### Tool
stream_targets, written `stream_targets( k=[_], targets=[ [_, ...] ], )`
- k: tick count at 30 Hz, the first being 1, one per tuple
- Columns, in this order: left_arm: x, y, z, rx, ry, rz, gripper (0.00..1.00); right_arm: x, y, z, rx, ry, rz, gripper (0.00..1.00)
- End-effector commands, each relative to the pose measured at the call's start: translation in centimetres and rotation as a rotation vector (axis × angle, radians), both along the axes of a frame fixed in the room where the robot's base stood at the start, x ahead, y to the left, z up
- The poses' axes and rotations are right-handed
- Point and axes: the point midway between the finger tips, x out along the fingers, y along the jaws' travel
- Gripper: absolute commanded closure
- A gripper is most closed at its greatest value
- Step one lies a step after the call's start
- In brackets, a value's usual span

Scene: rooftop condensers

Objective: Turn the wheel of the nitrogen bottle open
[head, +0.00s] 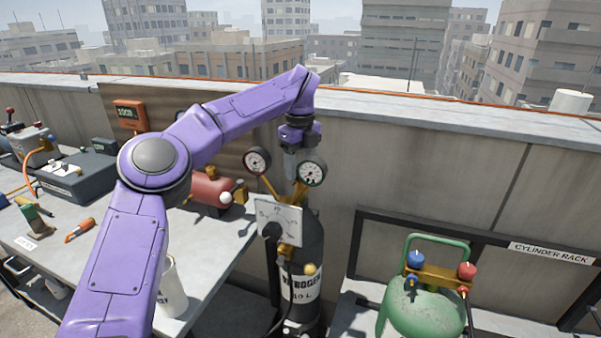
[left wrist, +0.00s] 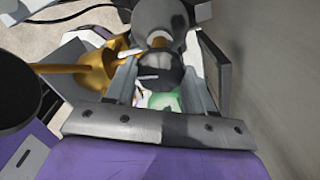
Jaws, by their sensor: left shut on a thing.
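The dark nitrogen bottle (head: 305,262), lettered NITROGEN 10 L, stands upright right of the bench. My left gripper (head: 291,168) points down at the bottle's top, between the gauges. In the left wrist view its fingers (left wrist: 158,82) are closed on a dark grey rounded part (left wrist: 157,72), which looks like the wheel. In the head view the gripper hides the wheel. My right gripper is not in view.
A bench (head: 225,245) with a red tank (head: 208,190), a white cup (head: 172,290) and tools lies left. A green cylinder (head: 420,310) with blue and red knobs stands right, by the cylinder rack (head: 548,254). A parapet wall (head: 420,165) runs close behind the bottle.

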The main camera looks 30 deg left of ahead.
Motion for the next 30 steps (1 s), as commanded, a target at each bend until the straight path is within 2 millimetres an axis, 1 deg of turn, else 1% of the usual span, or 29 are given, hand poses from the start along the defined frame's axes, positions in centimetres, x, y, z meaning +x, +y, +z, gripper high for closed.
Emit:
stream_targets(
  k=[1,3,12,19,30],
  targets=[
    [0.1,0.0,-0.2,0.001,-0.004,0.032,0.77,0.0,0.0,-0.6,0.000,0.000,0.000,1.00],
    [0.0,0.0,-0.2,0.001,-0.003,0.078,0.77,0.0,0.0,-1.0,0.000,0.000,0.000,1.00],
    [0.0,0.0,0.0,0.001,-0.003,0.207,0.77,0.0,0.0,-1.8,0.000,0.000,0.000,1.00],
    [0.0,0.0,0.1,0.001,-0.003,0.241,0.77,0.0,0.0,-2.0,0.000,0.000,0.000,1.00],
    [0.0,0.0,0.1,0.000,-0.002,0.245,0.77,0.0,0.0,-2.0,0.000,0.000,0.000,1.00]
  ],
)
